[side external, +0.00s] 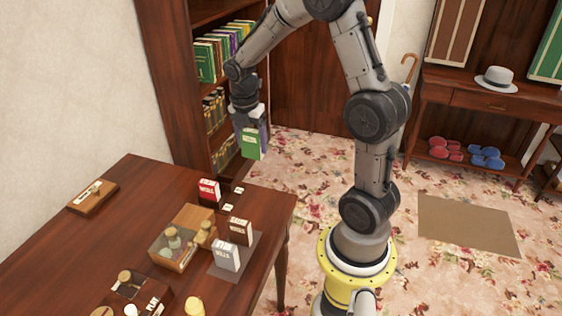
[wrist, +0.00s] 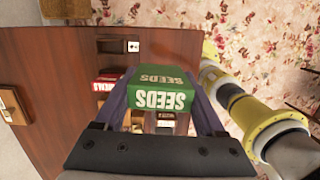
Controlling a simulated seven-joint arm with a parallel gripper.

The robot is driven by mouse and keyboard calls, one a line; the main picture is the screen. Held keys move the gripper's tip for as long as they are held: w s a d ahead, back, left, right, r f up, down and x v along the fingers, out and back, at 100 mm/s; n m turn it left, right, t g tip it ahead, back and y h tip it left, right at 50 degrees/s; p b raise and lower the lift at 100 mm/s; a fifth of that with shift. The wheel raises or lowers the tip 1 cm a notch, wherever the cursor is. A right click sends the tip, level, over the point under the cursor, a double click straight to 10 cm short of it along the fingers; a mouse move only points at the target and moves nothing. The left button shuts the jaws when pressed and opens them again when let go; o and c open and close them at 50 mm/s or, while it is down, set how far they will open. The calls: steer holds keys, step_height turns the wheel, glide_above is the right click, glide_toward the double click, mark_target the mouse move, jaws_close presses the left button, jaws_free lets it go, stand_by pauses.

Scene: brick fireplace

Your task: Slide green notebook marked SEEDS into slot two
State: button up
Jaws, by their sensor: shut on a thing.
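The green notebook (side external: 251,144), marked SEEDS, hangs in the air above the table's far right corner. It also shows in the wrist view (wrist: 160,97), its lettering upside down. My gripper (side external: 247,130) is shut on it, with a purple finger on either side in the wrist view (wrist: 160,88). A red notebook (side external: 209,190) stands on the table near small white slot labels (side external: 238,190). In the wrist view, a dark slot (wrist: 111,46) with a label beside it lies past the red notebook (wrist: 106,85). The label digits are too small to read surely.
A white notebook (side external: 226,257) and a brown one (side external: 240,232) stand on a grey mat (side external: 251,250). Left of them is a wooden box (side external: 172,258) with jars. A bookshelf (side external: 180,75) rises behind the table. The table's left part (side external: 110,225) is mostly clear.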

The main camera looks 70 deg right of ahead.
steer(key=w+d+f, duration=0.1)
steer(key=w+f, duration=0.5)
steer(key=w, duration=0.6)
steer(key=shift+d+f+n, duration=0.15)
steer(key=shift+d+n, duration=0.15)
steer(key=shift+d, duration=0.1)
steer(key=shift+f, duration=2.85)
steer(key=shift+f, duration=1.7)
steer(key=o, duration=1.4)
steer(key=shift+c, duration=0.2)
steer(key=shift+r, duration=0.1)
